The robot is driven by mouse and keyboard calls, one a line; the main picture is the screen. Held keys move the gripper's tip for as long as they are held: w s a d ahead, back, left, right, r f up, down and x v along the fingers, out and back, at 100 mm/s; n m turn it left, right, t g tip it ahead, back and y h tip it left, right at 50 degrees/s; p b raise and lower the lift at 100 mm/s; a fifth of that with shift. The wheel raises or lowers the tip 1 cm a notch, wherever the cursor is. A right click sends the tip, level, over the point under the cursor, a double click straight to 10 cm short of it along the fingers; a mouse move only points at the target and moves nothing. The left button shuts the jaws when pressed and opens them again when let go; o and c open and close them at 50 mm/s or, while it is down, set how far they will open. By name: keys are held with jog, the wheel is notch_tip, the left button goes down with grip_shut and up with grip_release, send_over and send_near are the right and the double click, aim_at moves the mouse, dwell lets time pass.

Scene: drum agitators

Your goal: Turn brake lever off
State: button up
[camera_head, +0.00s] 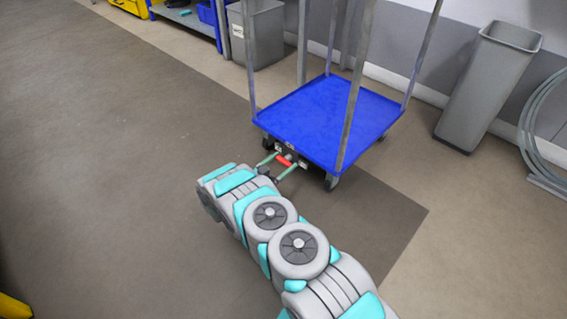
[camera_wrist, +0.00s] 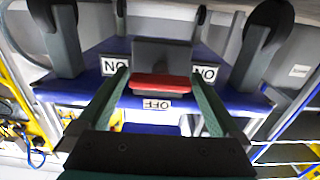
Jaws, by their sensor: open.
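The brake lever (camera_head: 284,160) is a small red bar low on the near edge of the blue cart (camera_head: 325,112). In the wrist view the red lever (camera_wrist: 161,82) sits in front of a grey block, with an upside-down "OFF" label (camera_wrist: 157,104) beneath it and upside-down "ON" labels (camera_wrist: 115,67) on both sides. My gripper (camera_head: 281,164) is open at the cart's edge. In the wrist view its two green fingers (camera_wrist: 159,78) reach forward on either side of the lever. Gaps show between the fingers and the lever's ends. Nothing is held.
The cart has tall grey corner posts (camera_head: 354,85) and black wheels (camera_head: 331,182). A grey bin (camera_head: 487,85) stands to its right by the wall, near a coiled hose (camera_head: 545,125). Another grey bin (camera_head: 257,35) stands behind left.

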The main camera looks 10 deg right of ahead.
jog(key=shift+w+d, duration=0.2)
jog(key=shift+d, duration=0.05)
jog(key=c, duration=1.1)
jog(key=shift+o, duration=0.2)
